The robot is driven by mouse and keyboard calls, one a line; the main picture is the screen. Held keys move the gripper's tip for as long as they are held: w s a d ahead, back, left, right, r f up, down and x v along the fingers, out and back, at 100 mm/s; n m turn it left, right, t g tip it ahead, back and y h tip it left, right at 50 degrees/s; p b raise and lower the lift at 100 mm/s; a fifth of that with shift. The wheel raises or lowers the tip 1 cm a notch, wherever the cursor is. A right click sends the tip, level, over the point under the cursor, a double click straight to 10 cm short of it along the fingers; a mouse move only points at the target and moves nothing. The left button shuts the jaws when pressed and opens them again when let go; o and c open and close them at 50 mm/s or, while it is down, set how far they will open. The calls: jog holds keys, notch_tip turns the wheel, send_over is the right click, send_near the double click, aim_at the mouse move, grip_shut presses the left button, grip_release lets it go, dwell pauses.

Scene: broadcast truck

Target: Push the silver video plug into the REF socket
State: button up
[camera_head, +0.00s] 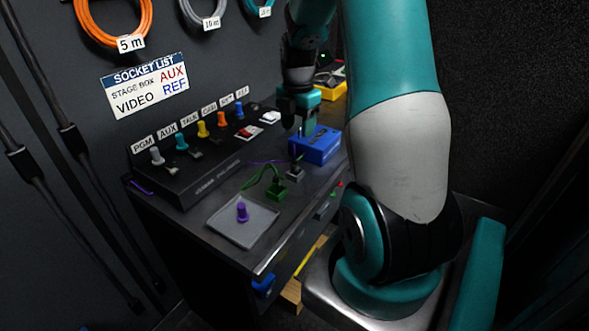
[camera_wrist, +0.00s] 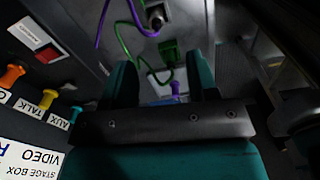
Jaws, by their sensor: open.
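The silver plug (camera_head: 295,173), with a thin purple cable, stands in a small grey block on the desk; it also shows at the top of the wrist view (camera_wrist: 156,21). My gripper (camera_head: 307,122) is open and empty above the desk's far part, beyond the silver plug and apart from it. Its two teal fingers stand apart in the wrist view (camera_wrist: 167,62). The socket panel (camera_head: 215,163) runs along the wall with a row of labels. Its far labels (camera_head: 241,92) are too small to read surely, so I cannot pick out the REF socket.
A green plug (camera_head: 276,190) with a green cable stands near the silver one. A blue box (camera_head: 322,150) sits at the desk's right edge. A socket list (camera_head: 146,86) hangs on the wall.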

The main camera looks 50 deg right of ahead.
aim_at(295, 160)
notch_tip(295, 160, down, 7)
jog(key=shift+r, duration=0.1)
jog(key=shift+w+a+f+p, duration=0.15)
jog(key=shift+w+f, duration=0.05)
jog(key=shift+f, duration=1.1)
jog(key=shift+w+a+f+p, duration=0.15)
jog(key=shift+f, duration=1.15)
grip_shut()
